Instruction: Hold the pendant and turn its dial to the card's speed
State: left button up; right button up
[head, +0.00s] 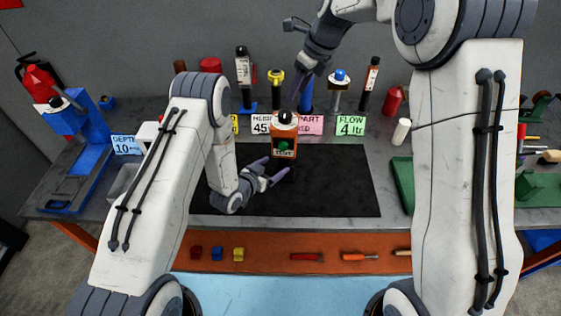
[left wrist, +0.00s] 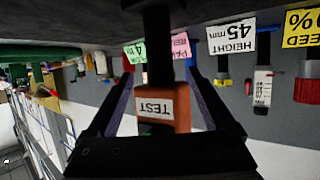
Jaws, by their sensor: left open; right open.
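The orange pendant (head: 284,140) stands upright on the black mat, with a white "TEST" label, a green button and a black dial (head: 285,117) on top. I cannot read the dial's setting. The yellow speed card (head: 235,124) is mostly hidden behind my left arm; in the left wrist view the card (left wrist: 303,28) is cut off, showing "0%". My left gripper (head: 274,173) is open, low and close to the pendant. Its fingers flank the pendant (left wrist: 165,100) in the left wrist view; contact is unclear. My right gripper (head: 304,82) is open and empty above and behind the pendant.
Other cards stand behind: height 45 mm (head: 261,124), part red (head: 310,125), flow 4 (head: 350,126) and depth 10 (head: 126,145). Several bottles and tools line the back. A blue fixture (head: 90,150) stands left. The black mat (head: 345,185) is clear to the right of the pendant.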

aim_at(281, 161)
pick_arm(q)
jog(key=x, duration=0.7)
jog(key=shift+w+d+f, duration=0.15)
jog(key=shift+w+d, duration=0.05)
jog(key=shift+w, duration=0.05)
